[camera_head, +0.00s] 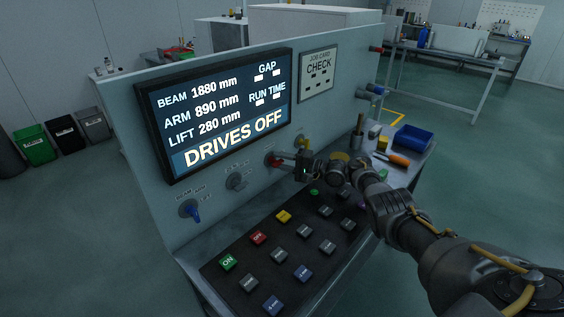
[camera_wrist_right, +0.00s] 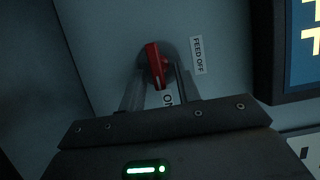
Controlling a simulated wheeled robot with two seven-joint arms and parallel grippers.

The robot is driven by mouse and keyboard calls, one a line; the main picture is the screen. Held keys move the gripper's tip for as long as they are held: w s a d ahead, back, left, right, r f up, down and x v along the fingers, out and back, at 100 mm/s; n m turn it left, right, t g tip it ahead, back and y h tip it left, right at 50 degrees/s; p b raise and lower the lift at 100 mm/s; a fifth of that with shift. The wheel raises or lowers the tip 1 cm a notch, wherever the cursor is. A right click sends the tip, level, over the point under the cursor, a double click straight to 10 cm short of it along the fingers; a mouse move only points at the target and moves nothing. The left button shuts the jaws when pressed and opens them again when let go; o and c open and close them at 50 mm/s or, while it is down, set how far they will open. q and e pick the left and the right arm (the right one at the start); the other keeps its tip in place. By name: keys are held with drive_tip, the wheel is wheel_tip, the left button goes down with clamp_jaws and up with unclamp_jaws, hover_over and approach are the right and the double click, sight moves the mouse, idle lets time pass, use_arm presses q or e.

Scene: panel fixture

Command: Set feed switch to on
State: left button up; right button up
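The feed switch is a red handle (camera_wrist_right: 156,66) on a round grey base. In the wrist view a "FEED OFF" label (camera_wrist_right: 198,55) is to its right, and a partly hidden "ON" label (camera_wrist_right: 168,98) is below it. The handle runs roughly up and down there, its lower end near "ON". In the head view the switch (camera_head: 272,160) is on the upright panel, below the display. My right gripper (camera_wrist_right: 159,88) is at the handle, one finger on each side. A small gap shows on the right side. My left gripper is out of view.
The display (camera_head: 225,110) reads "DRIVES OFF". A blue-handled selector (camera_head: 190,210) and a grey knob (camera_head: 236,182) are left of the switch. A sloped desk of push buttons (camera_head: 283,258) lies below. A blue bin (camera_head: 412,138) and an orange-handled tool are at right.

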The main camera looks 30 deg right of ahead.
drive_tip(key=shift+s+d, duration=0.1)
drive_tip(key=p+v, duration=0.2)
drive_tip(key=v, duration=0.8)
drive_tip(key=shift+s+d, duration=0.15)
drive_tip(key=shift+s, duration=0.1)
